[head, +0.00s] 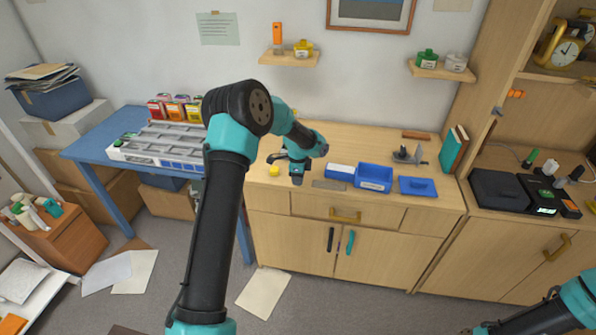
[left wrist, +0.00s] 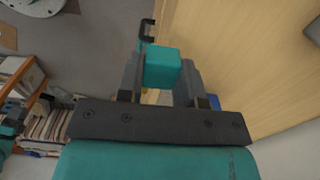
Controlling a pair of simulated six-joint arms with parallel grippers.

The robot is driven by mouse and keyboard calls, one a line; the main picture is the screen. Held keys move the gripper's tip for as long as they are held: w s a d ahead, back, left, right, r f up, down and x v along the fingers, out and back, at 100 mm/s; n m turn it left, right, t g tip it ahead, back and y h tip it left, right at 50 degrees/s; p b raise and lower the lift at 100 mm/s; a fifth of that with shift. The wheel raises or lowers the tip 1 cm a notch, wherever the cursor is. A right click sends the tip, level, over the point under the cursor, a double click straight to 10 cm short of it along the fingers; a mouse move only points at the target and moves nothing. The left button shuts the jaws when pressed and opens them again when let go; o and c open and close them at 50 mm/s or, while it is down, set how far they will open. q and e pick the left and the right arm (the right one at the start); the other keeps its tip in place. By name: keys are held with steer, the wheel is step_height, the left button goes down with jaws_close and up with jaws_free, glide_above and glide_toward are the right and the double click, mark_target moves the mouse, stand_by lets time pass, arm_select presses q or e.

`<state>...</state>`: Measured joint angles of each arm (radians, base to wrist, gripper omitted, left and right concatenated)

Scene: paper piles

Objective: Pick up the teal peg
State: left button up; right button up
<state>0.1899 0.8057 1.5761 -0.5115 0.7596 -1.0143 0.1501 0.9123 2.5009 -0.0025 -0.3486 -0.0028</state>
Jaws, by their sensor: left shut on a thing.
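The teal peg (left wrist: 162,66) shows in the left wrist view as a teal block between the two dark fingers of my left gripper (left wrist: 160,82). The fingers are shut on it, one on each side. In the head view my left gripper (head: 297,178) points down over the front part of the wooden counter, between a small yellow object and the blue bins. The peg cannot be made out clearly there. Part of my right arm shows at the lower right of the head view; its fingertips are not visible.
A blue table (head: 90,145) with a grey rack stands further left. Shelves hang above.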

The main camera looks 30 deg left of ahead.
arm_select(q)
steer(key=s+d, duration=0.4)
steer(key=s, duration=0.3)
steer(key=shift+s+d+r, duration=0.25)
steer(key=shift+d+r, duration=0.05)
steer(key=shift+r, duration=0.15)
